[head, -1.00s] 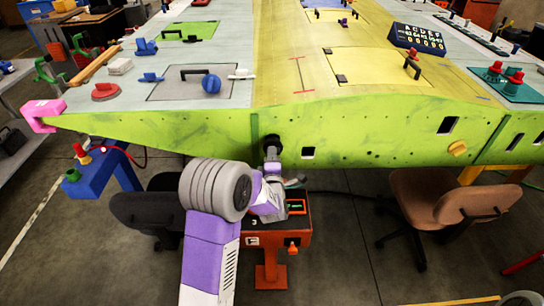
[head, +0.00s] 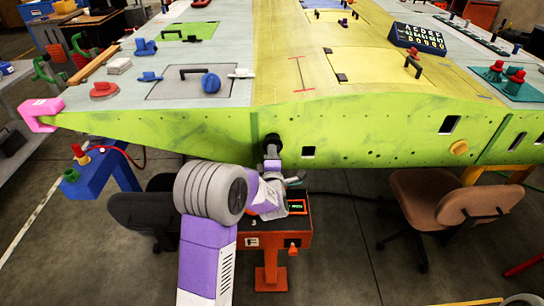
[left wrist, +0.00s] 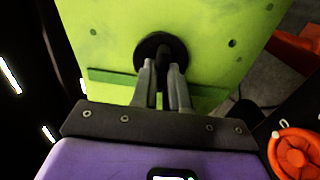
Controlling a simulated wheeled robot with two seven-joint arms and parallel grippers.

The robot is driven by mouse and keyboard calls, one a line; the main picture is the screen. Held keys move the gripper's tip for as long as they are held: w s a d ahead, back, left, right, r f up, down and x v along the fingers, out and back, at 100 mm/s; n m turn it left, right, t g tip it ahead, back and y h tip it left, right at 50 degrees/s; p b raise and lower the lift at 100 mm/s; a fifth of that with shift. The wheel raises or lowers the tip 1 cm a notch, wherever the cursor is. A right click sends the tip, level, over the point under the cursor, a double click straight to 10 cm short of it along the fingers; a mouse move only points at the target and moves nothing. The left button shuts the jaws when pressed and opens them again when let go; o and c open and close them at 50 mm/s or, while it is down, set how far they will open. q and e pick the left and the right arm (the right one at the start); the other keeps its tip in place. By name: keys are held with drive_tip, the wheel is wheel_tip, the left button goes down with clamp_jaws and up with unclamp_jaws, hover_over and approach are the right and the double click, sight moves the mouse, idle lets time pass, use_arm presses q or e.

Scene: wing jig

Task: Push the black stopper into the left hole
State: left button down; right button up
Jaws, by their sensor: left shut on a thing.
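My left gripper (head: 272,154) is shut on the stopper from the front. In the left wrist view the stopper's round black flange (left wrist: 146,45) lies against or very near the green face, with my left fingertips (left wrist: 163,66) around its grip. The stopper hides any hole behind it, so I cannot tell how deep it sits. My right gripper is not in view.
An orange stand (head: 270,246) is below the gripper. A brown chair (head: 445,205) stands at the right and a dark chair (head: 143,212) at the left. A blue stand (head: 100,178) is under the wing's left end. A yellow plug (head: 459,147) sits farther right on the face.

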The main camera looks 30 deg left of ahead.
use_arm(q)
drive_tip(key=shift+b+x, duration=0.7)
drive_tip(key=shift+x, duration=1)
drive_tip(key=c, duration=1.1)
unclamp_jaws()
drive_tip(key=shift+o, duration=0.2)
drive_tip(key=v, duration=0.7)
drive_tip(key=shift+s+d+p, duration=0.25)
drive_tip(key=shift+s+p, duration=0.05)
drive_tip(key=shift+p, duration=0.15)
